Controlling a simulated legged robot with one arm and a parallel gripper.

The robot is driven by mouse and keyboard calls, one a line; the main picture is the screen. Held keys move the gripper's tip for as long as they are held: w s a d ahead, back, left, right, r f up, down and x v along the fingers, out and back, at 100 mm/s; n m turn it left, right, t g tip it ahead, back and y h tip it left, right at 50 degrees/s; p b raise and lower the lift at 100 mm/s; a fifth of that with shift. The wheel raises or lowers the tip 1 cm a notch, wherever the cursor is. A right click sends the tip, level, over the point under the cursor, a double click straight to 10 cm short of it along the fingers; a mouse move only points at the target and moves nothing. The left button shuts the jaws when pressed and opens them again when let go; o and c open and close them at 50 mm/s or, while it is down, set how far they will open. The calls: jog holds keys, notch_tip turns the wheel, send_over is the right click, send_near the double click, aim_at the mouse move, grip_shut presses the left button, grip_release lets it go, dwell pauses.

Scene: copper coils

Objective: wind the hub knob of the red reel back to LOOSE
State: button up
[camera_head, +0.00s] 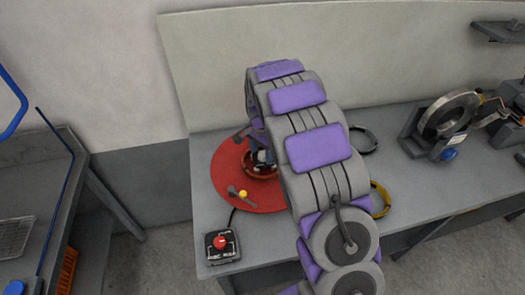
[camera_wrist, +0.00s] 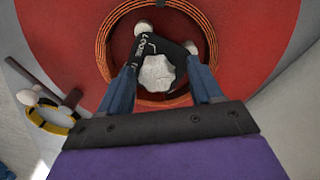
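The red reel (camera_head: 226,168) lies flat on the workbench at the left in the head view, partly hidden behind my arm. In the wrist view the red reel (camera_wrist: 250,40) fills the top, with a copper coil (camera_wrist: 106,45) around its dark hub. The pale, faceted hub knob (camera_wrist: 157,74) sits in the hub's middle, beside a black piece lettered LOOSE (camera_wrist: 144,46). My gripper (camera_wrist: 161,68) reaches over the hub with its two blue fingers apart, one on each side of the knob. I see a gap at the right finger. Contact at the left finger is unclear.
A control box with a red button (camera_head: 221,243) stands at the bench's front left. A yellow-tipped lever (camera_head: 243,194) is at the red reel. A yellow ring (camera_head: 381,198) and a black ring (camera_head: 364,140) lie right of my arm. A metal-ringed machine (camera_head: 447,114) stands farther right.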

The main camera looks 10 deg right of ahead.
jog(key=shift+a, duration=0.1)
jog(key=shift+c, duration=1.4)
jog(key=shift+d, duration=0.65)
jog(key=c, duration=0.7)
jog(key=shift+a, duration=0.15)
jog(key=shift+c, duration=0.2)
jog(key=shift+n+p, duration=0.3)
